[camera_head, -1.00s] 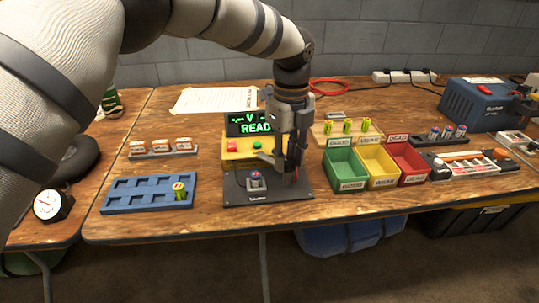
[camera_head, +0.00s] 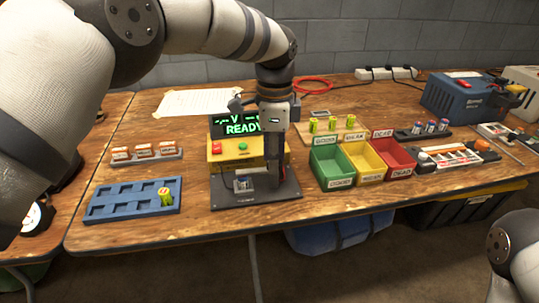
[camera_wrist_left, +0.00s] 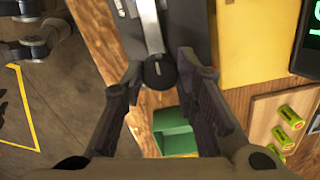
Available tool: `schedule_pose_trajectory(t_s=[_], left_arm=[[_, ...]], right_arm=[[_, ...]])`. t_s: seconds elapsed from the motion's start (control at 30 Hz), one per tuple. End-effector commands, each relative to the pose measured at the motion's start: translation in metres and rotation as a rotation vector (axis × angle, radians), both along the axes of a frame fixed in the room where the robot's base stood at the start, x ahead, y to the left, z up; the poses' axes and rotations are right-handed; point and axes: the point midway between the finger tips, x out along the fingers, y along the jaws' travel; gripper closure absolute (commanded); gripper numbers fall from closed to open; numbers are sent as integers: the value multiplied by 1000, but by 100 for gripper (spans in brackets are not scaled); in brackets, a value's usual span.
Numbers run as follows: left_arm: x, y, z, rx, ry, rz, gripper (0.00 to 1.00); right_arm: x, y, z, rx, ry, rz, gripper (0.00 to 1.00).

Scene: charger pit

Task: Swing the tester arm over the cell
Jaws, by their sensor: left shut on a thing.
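The tester (camera_head: 236,148) is a yellow box whose green screen reads "READY". Its dark base plate (camera_head: 285,193) lies in front, with a small cell (camera_head: 243,183) in the cradle to the left of my gripper. My left gripper (camera_head: 272,185) is low over the right part of the plate. In the left wrist view, the tester arm is a pale metal bar (camera_wrist_left: 150,30) ending in a round black knob (camera_wrist_left: 160,72). The knob sits between the fingertips of my left gripper (camera_wrist_left: 160,66), which is shut on it. My right gripper is out of view.
Green (camera_head: 336,168), yellow (camera_head: 364,160) and red (camera_head: 393,155) bins stand right of the tester. A blue tray (camera_head: 133,200) with one green cell (camera_head: 165,196) is at the left. A blue machine (camera_head: 460,97) stands back right. The table's front edge is close to the plate.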

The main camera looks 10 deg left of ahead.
Motion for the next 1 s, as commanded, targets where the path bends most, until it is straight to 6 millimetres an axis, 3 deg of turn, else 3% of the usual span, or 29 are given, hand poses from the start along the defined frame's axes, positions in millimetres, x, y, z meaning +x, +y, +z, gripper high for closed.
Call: schedule_pose_trajectory(t_s=[0.67,0.7,0.77,1.0], left_arm=[[-1,-2,-2,0,5,54,100],[-1,-2,-2,0,5,54,68],[-1,-2,-2,0,5,54,55],[0,-2,-1,1,2,53,52]], right_arm=[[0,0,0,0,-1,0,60],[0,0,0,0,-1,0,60],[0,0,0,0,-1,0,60],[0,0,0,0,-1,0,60]])
